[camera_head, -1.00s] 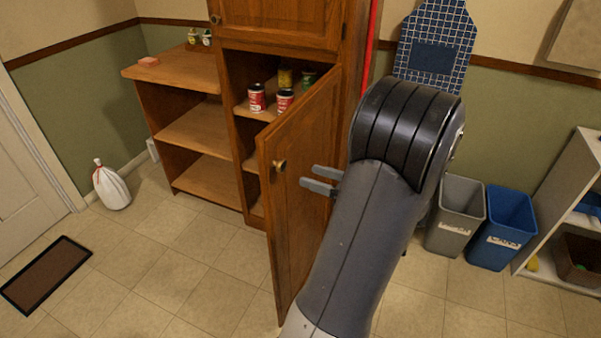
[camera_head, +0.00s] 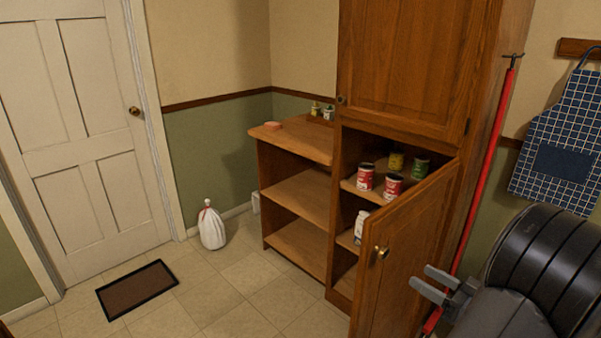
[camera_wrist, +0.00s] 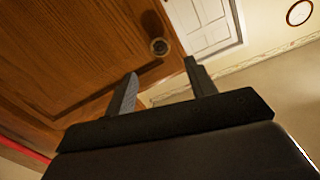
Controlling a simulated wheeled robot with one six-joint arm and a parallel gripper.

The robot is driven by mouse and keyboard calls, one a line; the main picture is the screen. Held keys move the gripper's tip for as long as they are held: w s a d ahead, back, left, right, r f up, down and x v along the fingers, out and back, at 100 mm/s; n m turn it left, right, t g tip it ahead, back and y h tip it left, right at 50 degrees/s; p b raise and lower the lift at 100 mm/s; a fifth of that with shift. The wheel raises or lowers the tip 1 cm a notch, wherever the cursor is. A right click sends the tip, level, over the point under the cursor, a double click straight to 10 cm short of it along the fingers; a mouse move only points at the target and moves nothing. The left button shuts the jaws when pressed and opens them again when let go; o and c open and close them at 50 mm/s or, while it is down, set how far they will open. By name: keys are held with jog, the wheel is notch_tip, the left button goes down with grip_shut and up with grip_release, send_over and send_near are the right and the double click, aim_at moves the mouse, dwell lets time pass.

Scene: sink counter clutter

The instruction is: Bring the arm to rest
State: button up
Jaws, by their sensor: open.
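My gripper (camera_head: 432,284) is at the lower right of the head view, just right of the open lower door (camera_head: 408,262) of the wooden cabinet. Its two grey fingers are apart and nothing is between them. In the wrist view my gripper (camera_wrist: 160,85) also shows open and empty, with a wooden panel and a round knob (camera_wrist: 159,46) beyond the fingers. The brass knob (camera_head: 381,252) on the open door is left of the fingers, apart from them in the head view. My arm fills the lower right corner.
Cans (camera_head: 365,177) stand on the cabinet shelf. An open shelf unit (camera_head: 300,195) adjoins it on the left. A red pole (camera_head: 485,170) and a blue checked apron (camera_head: 562,140) hang at right. A white bag (camera_head: 211,228) and a mat (camera_head: 137,289) lie on the otherwise clear floor.

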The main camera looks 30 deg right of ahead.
aim_at(386, 255)
jog(key=x, duration=0.8)
jog(key=shift+w+p, duration=0.1)
jog(key=shift+p, duration=0.2)
jog(key=shift+w+a, duration=0.15)
jog(key=shift+w, duration=0.25)
jog(key=shift+w+h, duration=0.3)
jog(key=shift+w, duration=0.05)
jog(key=shift+s, duration=0.1)
